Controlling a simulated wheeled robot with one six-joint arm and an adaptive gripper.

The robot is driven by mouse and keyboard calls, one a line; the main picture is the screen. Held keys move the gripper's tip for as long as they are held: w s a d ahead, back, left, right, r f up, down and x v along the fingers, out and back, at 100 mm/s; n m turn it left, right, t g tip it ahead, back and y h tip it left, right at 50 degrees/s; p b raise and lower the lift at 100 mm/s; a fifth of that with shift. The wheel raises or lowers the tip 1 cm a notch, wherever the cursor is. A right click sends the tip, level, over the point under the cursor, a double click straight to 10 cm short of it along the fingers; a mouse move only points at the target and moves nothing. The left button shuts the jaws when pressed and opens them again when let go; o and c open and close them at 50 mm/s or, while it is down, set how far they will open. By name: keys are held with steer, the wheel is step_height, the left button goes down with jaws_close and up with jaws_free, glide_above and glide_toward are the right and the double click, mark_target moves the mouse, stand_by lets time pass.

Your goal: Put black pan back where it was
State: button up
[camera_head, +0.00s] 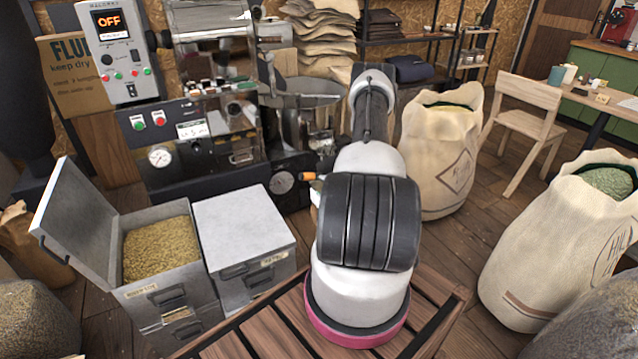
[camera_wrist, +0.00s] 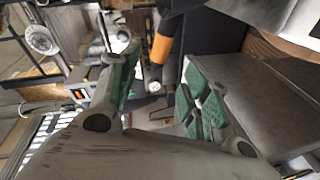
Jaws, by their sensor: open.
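My gripper (camera_wrist: 162,92) shows in the wrist view with its green-padded fingers spread and nothing between the pads. In the head view my arm hides it. A dark object with an orange grip (camera_wrist: 161,47) lies beyond the fingertips in the wrist view, apart from them. An orange-tipped piece (camera_head: 308,176) shows just left of my arm in the head view, likely the same grip. I cannot tell whether it belongs to the black pan. No pan body is clearly visible; my arm covers that area.
The roaster (camera_head: 208,140) stands behind at left. In front of it are an open-lidded bin of beans (camera_head: 163,296) and a closed grey bin (camera_head: 240,225). Bean sacks (camera_head: 440,150) and (camera_head: 565,250) stand on the right. A wooden chair (camera_head: 525,110) is behind them.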

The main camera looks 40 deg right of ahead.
steer(key=w+r+g, duration=0.3)
steer(key=w+r, duration=0.5)
steer(key=r, duration=0.5)
steer(key=s+a+r+m+g+h, duration=0.1)
steer(key=a+r+m+g, duration=0.15)
steer(key=r, duration=0.65)
steer(key=a+r+m+g+h, duration=0.15)
steer(key=a+r, duration=0.25)
steer(key=r, duration=0.5)
steer(key=s+a+r+m+g+y, duration=0.15)
steer(key=s+a+r+m, duration=0.45)
steer(key=s+a+r, duration=0.65)
steer(key=s+a+m+g+y, duration=0.1)
steer(key=s+a, duration=0.3)
steer(key=s, duration=0.5)
steer(key=s+a+m+g, duration=0.2)
steer(key=s+a, duration=0.2)
steer(key=s, duration=0.6)
steer(key=shift+s+a+r+y, duration=0.15)
steer(key=shift+r+y, duration=0.2)
steer(key=shift+y, duration=0.05)
steer(key=shift+g, duration=0.25)
steer(key=shift+c, duration=0.5)
